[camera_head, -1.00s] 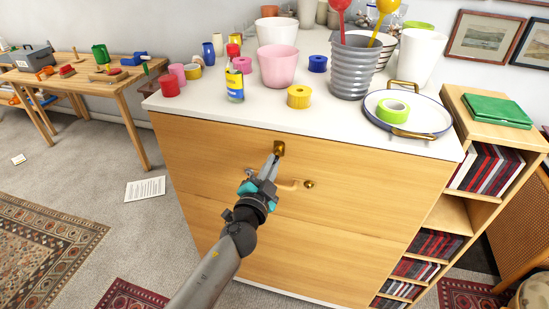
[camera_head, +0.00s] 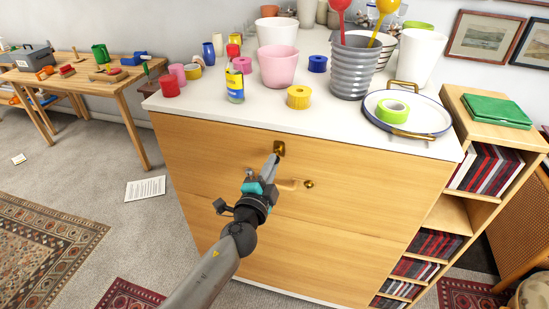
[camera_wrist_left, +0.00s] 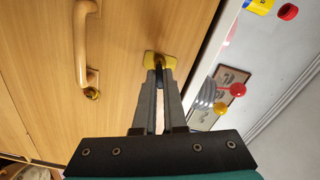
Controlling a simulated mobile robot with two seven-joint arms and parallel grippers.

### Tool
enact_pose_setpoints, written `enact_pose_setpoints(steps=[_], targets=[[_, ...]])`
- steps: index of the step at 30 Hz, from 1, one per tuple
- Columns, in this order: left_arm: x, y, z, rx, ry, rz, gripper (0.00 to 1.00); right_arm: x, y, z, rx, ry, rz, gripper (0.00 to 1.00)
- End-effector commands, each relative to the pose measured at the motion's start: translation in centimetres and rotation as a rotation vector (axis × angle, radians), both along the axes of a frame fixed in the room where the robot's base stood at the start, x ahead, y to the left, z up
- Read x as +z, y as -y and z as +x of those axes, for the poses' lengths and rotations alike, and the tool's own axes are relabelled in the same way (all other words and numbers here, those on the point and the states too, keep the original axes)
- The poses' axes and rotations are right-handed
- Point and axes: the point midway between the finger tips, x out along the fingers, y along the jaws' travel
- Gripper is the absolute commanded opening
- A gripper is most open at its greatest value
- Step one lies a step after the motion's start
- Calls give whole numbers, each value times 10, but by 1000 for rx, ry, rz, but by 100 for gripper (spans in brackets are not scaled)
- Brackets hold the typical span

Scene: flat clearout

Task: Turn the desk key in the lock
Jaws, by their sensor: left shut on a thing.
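The brass lock plate (camera_head: 279,148) is on the upper wooden front of the cabinet (camera_head: 350,170). It also shows in the wrist view (camera_wrist_left: 168,58), just past my fingertips. My left gripper (camera_head: 276,157) reaches up to the lock, its fingers pointing at the plate. In the wrist view the two fingers (camera_wrist_left: 158,82) are close together, shut on the desk key at the lock. The key is almost wholly hidden between them, so its exact angle cannot be told. My right gripper is not in view.
A wooden handle (camera_wrist_left: 80,40) with a brass end (camera_head: 309,184) is close beside the gripper. The white top (camera_head: 260,112) above carries a bottle (camera_head: 235,82), tape rolls, cups and a tray. An open shelf (camera_head: 452,215) stands to the right.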

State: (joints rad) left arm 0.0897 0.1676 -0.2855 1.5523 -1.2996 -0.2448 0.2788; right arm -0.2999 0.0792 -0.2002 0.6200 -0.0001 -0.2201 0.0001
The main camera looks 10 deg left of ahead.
Motion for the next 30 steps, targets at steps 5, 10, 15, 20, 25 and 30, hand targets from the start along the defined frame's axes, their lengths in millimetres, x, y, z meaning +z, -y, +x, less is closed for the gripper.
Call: enact_pose_setpoints(steps=[5, 10, 15, 20, 25, 30], targets=[[1, 0, 1, 1, 4, 70, 0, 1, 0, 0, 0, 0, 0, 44], [2, 0, 1, 0, 11, 253, 0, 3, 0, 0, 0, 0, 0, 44], [2, 0, 1, 1, 13, 303, 0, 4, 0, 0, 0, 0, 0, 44], [2, 0, 1, 1, 13, 300, 0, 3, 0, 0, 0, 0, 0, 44], [2, 0, 1, 1, 16, 378, 11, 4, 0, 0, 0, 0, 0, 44], [1, 0, 1, 1, 15, 374, 30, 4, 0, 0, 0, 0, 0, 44]])
